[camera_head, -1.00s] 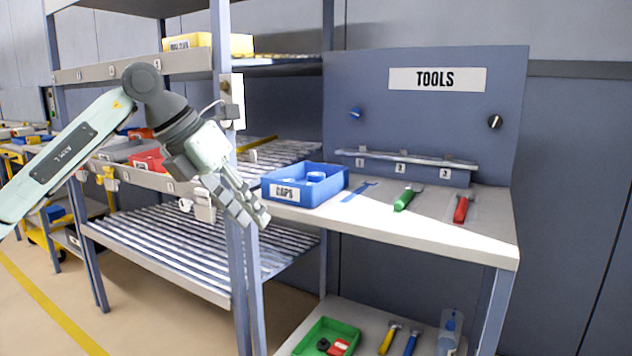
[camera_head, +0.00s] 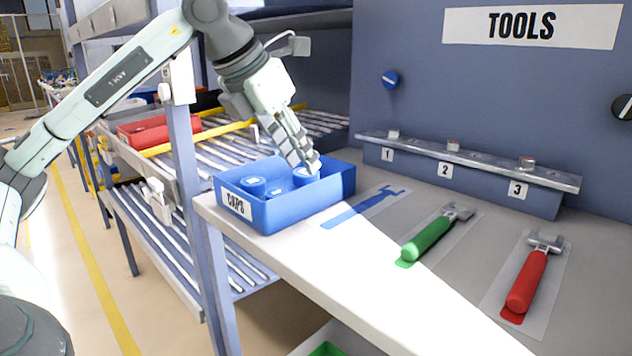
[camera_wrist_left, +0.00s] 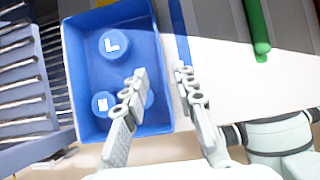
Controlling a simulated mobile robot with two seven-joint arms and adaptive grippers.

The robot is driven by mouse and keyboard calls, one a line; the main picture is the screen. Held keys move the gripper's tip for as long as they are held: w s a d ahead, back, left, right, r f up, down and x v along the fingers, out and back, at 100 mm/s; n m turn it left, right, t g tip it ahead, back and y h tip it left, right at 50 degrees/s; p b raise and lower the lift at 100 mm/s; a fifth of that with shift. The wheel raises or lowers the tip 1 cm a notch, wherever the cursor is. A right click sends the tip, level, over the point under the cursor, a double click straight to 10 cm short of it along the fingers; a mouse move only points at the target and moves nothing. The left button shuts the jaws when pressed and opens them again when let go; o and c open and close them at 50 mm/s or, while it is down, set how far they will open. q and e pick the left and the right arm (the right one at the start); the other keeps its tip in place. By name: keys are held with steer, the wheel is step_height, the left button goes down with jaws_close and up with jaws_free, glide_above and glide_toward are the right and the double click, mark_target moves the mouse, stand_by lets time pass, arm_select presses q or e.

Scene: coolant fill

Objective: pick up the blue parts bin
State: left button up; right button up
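The blue parts bin (camera_head: 292,212), labelled CAPS, sits upright on the left end of the workbench and holds blue round caps (camera_head: 255,187). In the left wrist view the bin (camera_wrist_left: 160,62) shows from above, with one cap marked L (camera_wrist_left: 114,44) and another partly behind a finger. My left gripper (camera_head: 310,166) is over the bin's far right part, pointing down. In the left wrist view its fingers (camera_wrist_left: 161,71) are apart, one over the bin's inside and one beyond its right wall. Contact cannot be told. My right gripper is not in view.
A TOOLS panel (camera_head: 450,80) with a numbered ledge stands behind. A roller rack (camera_head: 215,148) is at the left.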

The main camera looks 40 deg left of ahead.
mark_target(317, 185)
arm_select(q)
steer(key=shift+w+f, duration=0.2)
steer(key=shift+f, duration=0.05)
steer(key=x, duration=0.7)
steer(key=shift+s+d, duration=0.1)
jaws_close()
